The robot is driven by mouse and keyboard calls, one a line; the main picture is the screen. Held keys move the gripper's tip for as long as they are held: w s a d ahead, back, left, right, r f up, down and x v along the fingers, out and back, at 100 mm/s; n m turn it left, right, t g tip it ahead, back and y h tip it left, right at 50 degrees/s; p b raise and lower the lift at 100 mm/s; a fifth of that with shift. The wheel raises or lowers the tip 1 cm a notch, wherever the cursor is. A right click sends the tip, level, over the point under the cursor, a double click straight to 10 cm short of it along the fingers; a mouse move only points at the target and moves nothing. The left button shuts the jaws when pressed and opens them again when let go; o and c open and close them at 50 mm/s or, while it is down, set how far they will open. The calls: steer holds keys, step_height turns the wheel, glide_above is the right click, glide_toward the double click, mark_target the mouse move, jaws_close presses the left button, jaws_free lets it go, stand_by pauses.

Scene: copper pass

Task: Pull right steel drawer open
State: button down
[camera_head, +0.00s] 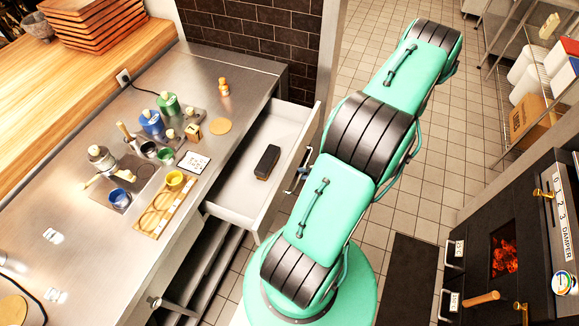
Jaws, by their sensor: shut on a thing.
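The right steel drawer (285,125) stands pulled out from the end of the steel counter, its pale inside showing. A black block-like object with a tan end (267,160) lies in it. My gripper (300,171) is at the outer face of the drawer front, shut on the drawer handle.
Another drawer handle (153,302) shows lower left. A lit oven (505,255) stands at right. Tiled floor (415,170) is clear between, with a dark mat (412,275).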

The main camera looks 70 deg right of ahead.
steer(key=shift+s, duration=2.45)
steer(key=c, duration=1.6)
jaws_free()
steer(key=shift+c, duration=0.2)
steer(key=v, duration=1.2)
